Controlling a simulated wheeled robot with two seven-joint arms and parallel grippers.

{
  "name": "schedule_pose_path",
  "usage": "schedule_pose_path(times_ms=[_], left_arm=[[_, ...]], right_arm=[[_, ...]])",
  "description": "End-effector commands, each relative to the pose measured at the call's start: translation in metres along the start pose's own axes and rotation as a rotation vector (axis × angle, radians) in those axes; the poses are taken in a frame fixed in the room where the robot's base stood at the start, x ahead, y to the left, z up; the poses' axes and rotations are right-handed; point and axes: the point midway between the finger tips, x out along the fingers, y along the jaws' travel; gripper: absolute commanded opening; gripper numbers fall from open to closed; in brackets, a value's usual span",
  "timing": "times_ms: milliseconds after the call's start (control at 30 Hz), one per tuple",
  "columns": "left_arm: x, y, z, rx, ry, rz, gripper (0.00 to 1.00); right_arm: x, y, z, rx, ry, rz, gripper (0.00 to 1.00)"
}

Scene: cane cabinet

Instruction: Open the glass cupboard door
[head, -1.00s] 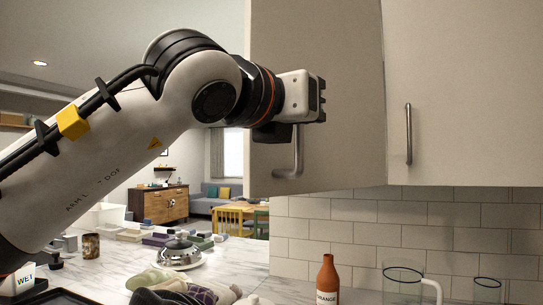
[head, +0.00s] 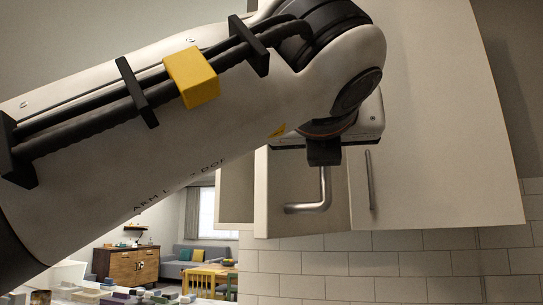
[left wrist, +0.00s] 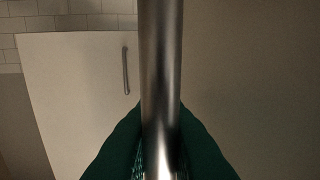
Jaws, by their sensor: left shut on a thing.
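A pale cupboard door (head: 285,180) with a bent silver handle (head: 322,192) is in the middle of the head view, partly behind my left arm. It looks opaque; I see no glass in it. It seems to stand at an angle to the neighbouring door, but how far it is open I cannot tell. My left gripper (left wrist: 160,145) is shut on the handle, whose bar (left wrist: 161,60) runs upright between the green finger pads in the left wrist view. In the head view its fingertips are mostly hidden. My right gripper is not in view.
A neighbouring pale door (head: 440,130) with its own handle (head: 370,180) is to the right; this handle also shows in the left wrist view (left wrist: 126,70). White tiles (head: 400,265) are below. A wooden sideboard (head: 125,265) stands in the room beyond.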

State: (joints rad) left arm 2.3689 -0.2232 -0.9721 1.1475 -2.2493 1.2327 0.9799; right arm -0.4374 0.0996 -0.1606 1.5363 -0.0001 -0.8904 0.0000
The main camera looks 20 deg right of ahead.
Motion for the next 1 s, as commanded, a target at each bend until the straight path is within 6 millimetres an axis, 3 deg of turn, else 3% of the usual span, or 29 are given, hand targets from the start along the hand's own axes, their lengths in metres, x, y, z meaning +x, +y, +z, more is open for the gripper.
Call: schedule_pose_path(times_ms=[467, 500, 600, 1000], left_arm=[[-0.0012, 0.0026, -0.0011, 0.001, 0.006, -0.011, 0.00], [-0.0012, 0.0026, -0.0010, 0.001, 0.006, -0.010, 0.16], [-0.0012, 0.0026, -0.0007, 0.001, 0.005, -0.010, 0.32], [-0.0086, 0.0029, 0.0007, 0.002, 0.004, -0.008, 0.34]], right_arm=[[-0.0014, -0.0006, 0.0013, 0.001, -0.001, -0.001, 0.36], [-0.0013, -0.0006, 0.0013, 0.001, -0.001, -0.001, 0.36], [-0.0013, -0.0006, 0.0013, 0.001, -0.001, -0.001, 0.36], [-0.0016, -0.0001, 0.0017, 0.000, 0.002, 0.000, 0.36]])
